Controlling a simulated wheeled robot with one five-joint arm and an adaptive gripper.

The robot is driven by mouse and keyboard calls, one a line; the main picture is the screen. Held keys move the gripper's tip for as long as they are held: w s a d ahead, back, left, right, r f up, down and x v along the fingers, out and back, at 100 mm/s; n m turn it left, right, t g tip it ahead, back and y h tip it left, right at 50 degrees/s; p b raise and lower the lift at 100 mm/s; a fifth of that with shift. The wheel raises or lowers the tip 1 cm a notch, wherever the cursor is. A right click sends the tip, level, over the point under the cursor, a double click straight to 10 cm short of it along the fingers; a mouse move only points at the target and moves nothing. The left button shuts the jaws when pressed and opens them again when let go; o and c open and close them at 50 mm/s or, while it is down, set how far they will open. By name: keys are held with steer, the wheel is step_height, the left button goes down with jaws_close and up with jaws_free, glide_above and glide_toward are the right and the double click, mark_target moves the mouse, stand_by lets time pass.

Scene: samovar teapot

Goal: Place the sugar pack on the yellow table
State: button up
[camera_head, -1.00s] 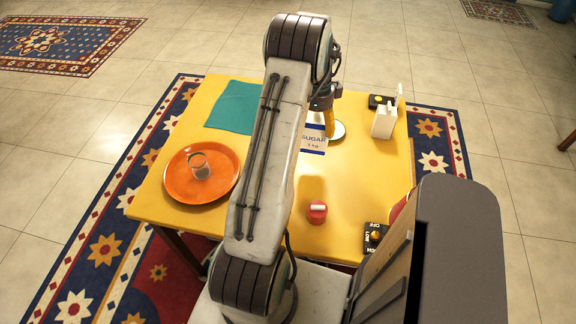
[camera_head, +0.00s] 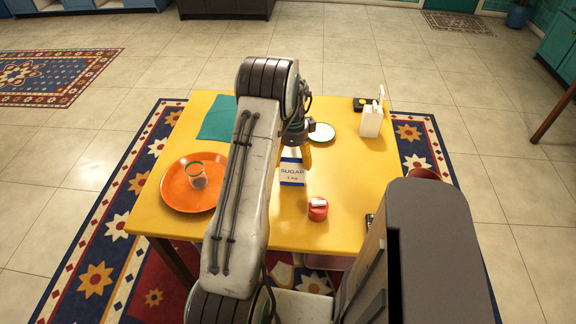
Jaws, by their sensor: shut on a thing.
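The sugar pack (camera_head: 292,176), white with blue bands and the word SUGAR, is upright over the middle of the yellow table (camera_head: 262,226). My gripper (camera_head: 296,156) comes down on its top from above and is shut on it. My arm hides part of the gripper and the left side of the pack's surroundings. I cannot tell whether the pack's bottom touches the table.
A red-lidded jar (camera_head: 318,211) stands just in front and right of the pack. An orange tray (camera_head: 178,203) with a glass (camera_head: 197,177) is at left. A teal cloth (camera_head: 216,120), a round plate (camera_head: 321,132) and a white holder (camera_head: 371,122) are behind.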

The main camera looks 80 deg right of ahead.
steer(key=shift+f+b, duration=0.35)
steer(key=shift+f, duration=0.65)
steer(key=shift+f, duration=0.1)
steer(key=o, duration=1.1)
steer(key=shift+o, duration=0.2)
step_height(320, 180, up, 12)
steer(key=shift+a+f+b, duration=0.1)
steer(key=shift+b, duration=0.2)
